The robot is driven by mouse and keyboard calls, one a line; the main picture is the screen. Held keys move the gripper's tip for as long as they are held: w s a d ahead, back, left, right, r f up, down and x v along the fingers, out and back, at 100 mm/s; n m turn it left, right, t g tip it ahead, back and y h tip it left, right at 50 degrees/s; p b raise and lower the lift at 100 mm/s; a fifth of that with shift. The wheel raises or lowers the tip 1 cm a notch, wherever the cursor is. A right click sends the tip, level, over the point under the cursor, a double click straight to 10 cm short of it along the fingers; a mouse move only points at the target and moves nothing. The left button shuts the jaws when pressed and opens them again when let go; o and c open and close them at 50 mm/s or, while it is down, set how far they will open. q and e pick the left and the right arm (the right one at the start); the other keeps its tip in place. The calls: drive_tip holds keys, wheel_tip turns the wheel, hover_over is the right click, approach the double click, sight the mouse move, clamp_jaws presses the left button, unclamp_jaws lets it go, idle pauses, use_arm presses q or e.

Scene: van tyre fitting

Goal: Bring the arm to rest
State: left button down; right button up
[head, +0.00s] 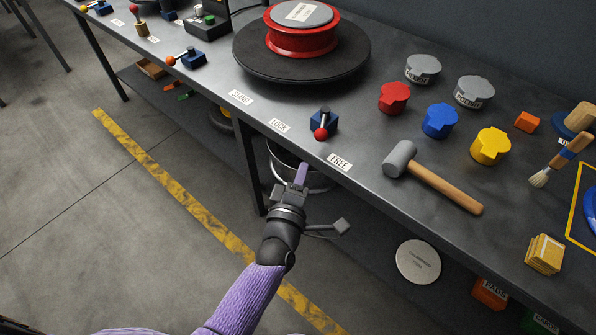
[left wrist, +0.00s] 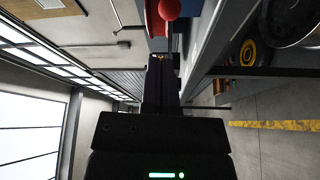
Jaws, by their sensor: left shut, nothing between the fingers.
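My left arm (head: 248,296), in a purple sleeve, comes in from the bottom of the head view. My left gripper (head: 302,172) is shut and empty, just off the table's front edge, below the lever with the red ball (head: 321,133). The lever's red ball also shows at the top of the left wrist view (left wrist: 169,9), beyond the fingers. The lever stands between the LOCK label (head: 279,125) and the FREE label (head: 339,162). The gripper is apart from it. My right gripper is not in view.
The table (head: 365,125) holds a red hub on a black turntable (head: 290,68), a mallet (head: 432,178), several coloured caps and a brush (head: 541,178). A shelf with a metal bucket lies under the table. The floor (head: 110,230) at left is clear, with a yellow stripe.

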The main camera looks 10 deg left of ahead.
use_arm(q)
drive_tip(key=s+a+f+m+g, duration=0.1)
drive_tip(key=s+a+m+g, duration=0.2)
drive_tip(key=s+m+g, duration=0.65)
drive_tip(key=s+a+f+m+g, duration=0.2)
drive_tip(key=s+a+m+g, duration=0.35)
drive_tip(key=s, duration=0.75)
drive_tip(key=s+d+f+m+g+y, duration=0.1)
drive_tip(key=s+f, duration=0.1)
drive_tip(key=f, duration=0.7)
drive_tip(key=s+f+m+g, duration=0.1)
drive_tip(key=s+f, duration=0.2)
drive_tip(key=f, duration=0.6)
drive_tip(key=s+a+f+g, duration=0.1)
drive_tip(key=s+a+f, duration=0.2)
drive_tip(key=s+f, duration=0.6)
drive_tip(key=s, duration=0.4)
drive_tip(key=shift+a+f+m+g, duration=0.2)
drive_tip(key=shift+f+m+g, duration=0.1)
drive_tip(key=shift+f+m, duration=0.1)
